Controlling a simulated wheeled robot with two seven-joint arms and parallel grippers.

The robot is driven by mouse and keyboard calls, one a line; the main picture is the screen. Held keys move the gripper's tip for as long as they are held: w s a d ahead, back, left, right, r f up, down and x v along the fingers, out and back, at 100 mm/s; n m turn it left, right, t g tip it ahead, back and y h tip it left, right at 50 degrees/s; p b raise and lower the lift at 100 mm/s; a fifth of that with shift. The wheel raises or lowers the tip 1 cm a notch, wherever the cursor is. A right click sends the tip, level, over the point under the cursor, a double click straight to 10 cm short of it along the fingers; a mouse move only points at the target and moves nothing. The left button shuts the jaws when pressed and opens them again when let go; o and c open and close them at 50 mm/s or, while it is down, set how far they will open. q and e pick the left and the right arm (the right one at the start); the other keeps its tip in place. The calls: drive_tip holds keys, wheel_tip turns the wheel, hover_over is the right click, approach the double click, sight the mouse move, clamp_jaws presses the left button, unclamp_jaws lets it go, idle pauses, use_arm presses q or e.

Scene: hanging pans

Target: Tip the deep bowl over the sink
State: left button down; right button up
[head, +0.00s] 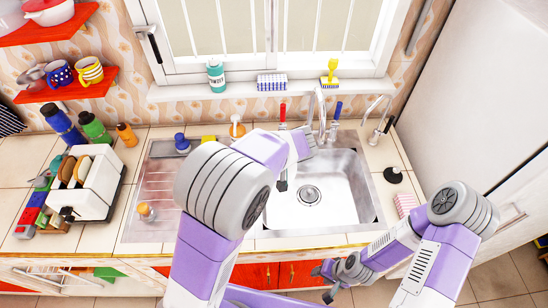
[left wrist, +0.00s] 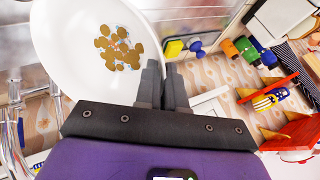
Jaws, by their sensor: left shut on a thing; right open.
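The deep bowl (left wrist: 65,60) is white and shows large in the left wrist view. A cluster of brown round pieces lies in its middle; I cannot tell if they are loose contents or a print. My left gripper (left wrist: 163,85) is shut on the bowl's rim. In the head view my left arm reaches over the counter toward the sink and hides the bowl. The sink (head: 345,205) is a pale basin with a drain, below the window. My right gripper (head: 332,279) is open and empty in front of the counter's front edge, below the sink.
Taps (head: 320,112) stand behind the sink. A steel drainboard (head: 140,190) lies left of it, and a white toaster (head: 96,190) stands farther left. A pink-striped sponge (head: 405,204) and black plunger (head: 393,175) are at the right. Red shelves (head: 85,89) hang on the left wall.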

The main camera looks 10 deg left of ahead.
use_arm(q)
drive_tip(key=w+a+f+g+h+b, duration=0.1)
drive_tip(key=a+f+h, duration=0.3)
drive_tip(key=f+h, duration=0.4)
drive_tip(key=shift+f+n+g+h, duration=0.3)
drive_tip(key=shift+g+h, duration=0.5)
